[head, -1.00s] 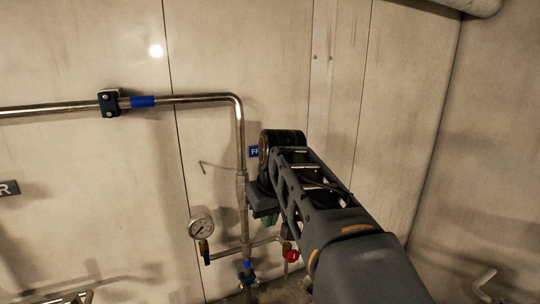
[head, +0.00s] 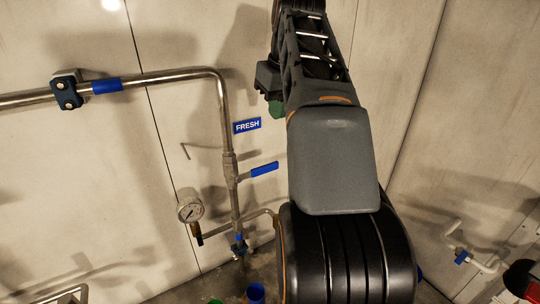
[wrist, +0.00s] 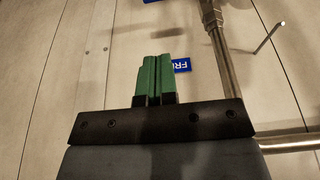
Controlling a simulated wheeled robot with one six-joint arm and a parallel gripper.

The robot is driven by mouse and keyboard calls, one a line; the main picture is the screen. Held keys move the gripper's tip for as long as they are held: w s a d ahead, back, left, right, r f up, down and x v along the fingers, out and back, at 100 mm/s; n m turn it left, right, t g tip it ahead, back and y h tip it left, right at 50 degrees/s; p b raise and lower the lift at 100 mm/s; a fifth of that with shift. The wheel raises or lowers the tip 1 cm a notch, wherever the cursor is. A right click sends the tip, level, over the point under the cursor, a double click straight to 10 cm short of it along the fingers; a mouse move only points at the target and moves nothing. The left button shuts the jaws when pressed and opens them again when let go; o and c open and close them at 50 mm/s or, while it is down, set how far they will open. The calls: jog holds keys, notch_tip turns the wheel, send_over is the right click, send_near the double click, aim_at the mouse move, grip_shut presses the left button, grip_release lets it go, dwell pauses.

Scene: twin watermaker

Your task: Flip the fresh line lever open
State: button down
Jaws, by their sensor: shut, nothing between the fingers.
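The fresh line lever has a blue handle (head: 265,169) sticking out to the right, roughly crosswise to the upright steel pipe, from its valve (head: 231,166) below the blue FRESH sign (head: 247,125). My gripper (head: 275,109) has green fingers and is above the lever, right of the sign in the head view. In the wrist view my gripper (wrist: 154,80) has its fingers together, with nothing between them. There, the sign (wrist: 182,65) is partly hidden behind them. The blue handle's edge (wrist: 157,1) shows at the top, apart from the fingertips.
The steel pipe (head: 224,110) bends left along the wall to a clamp (head: 67,92). A pressure gauge (head: 190,210) and thin pipework are lower left. A thin peg (head: 186,151) juts from the wall. Another blue-handled fitting (head: 462,257) is at lower right.

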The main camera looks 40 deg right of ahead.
send_near(270, 165)
jog(key=w+x, duration=0.1)
jog(key=x, duration=0.5)
jog(key=shift+d+f, duration=0.15)
jog(key=shift+f, duration=0.4)
jog(key=shift+f, duration=0.1)
